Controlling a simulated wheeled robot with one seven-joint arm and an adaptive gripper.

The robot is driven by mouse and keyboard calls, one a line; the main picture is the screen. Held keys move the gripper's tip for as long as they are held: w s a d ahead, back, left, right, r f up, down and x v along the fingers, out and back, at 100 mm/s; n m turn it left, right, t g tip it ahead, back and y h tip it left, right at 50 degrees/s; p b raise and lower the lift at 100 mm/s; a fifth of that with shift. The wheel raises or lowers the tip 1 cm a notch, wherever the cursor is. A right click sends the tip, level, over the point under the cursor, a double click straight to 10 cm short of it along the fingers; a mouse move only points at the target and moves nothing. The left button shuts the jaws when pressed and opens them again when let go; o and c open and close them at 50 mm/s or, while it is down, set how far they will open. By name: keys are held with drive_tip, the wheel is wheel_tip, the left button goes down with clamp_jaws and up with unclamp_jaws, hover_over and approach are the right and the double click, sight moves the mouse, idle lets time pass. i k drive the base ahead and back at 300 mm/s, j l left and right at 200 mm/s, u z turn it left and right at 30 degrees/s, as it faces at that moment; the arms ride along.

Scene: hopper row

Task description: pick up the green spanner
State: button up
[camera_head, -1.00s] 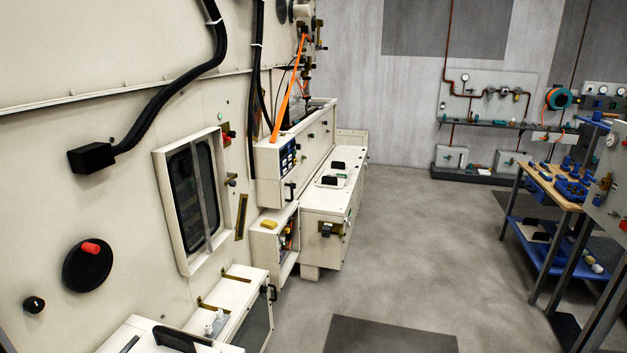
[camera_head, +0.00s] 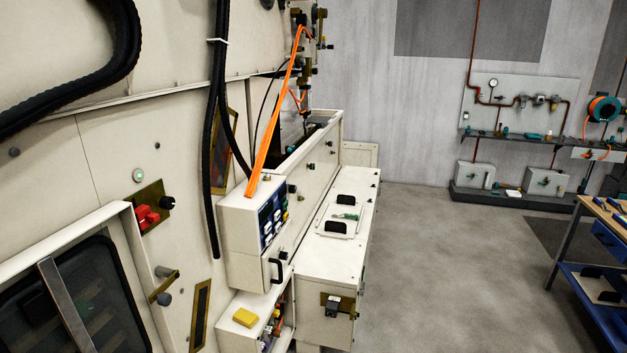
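A small green item (camera_head: 346,216) lies on a pale panel on top of the cream cabinet (camera_head: 356,262), between two black handles. It is too small to tell whether it is the green spanner. Small teal-green items (camera_head: 531,136) also lie on the dark wall shelf (camera_head: 548,141) at the back right, and their shape is unclear. My gripper is not in view.
The cream machine wall (camera_head: 110,200) fills the left side. A control box (camera_head: 250,225) with an orange strap (camera_head: 275,115) juts out, above an open compartment with a yellow block (camera_head: 245,317). A workbench (camera_head: 600,222) stands at right. The grey floor (camera_head: 450,270) between is clear.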

sight(351, 216)
drive_tip(key=i+u, duration=0.1)
drive_tip(key=i, duration=0.6)
drive_tip(key=i+l+u, duration=0.1)
drive_tip(key=i, duration=0.6)
drive_tip(key=i+l+u, duration=0.1)
drive_tip(key=i, duration=0.6)
drive_tip(key=i+l+u, duration=0.2)
drive_tip(key=k, duration=0.95)
drive_tip(key=l+u, duration=0.1)
drive_tip(key=u, duration=0.35)
drive_tip(key=l+u, duration=0.1)
drive_tip(key=u, duration=0.4)
drive_tip(key=l+u, duration=0.15)
drive_tip(key=u, duration=0.3)
drive_tip(key=i+l, duration=0.15)
drive_tip(key=l, duration=0.45)
drive_tip(key=i+l, duration=0.1)
drive_tip(key=l, duration=0.5)
drive_tip(key=i+l, duration=0.15)
drive_tip(key=l, duration=0.45)
drive_tip(key=i+l, duration=0.15)
drive_tip(key=l, duration=0.45)
drive_tip(key=i+l, duration=0.1)
drive_tip(key=l, duration=0.5)
drive_tip(key=i+l, duration=0.15)
drive_tip(key=l, duration=0.4)
drive_tip(key=i+l, duration=0.1)
drive_tip(key=l, duration=0.5)
drive_tip(key=i+l, duration=0.15)
drive_tip(key=l, duration=0.45)
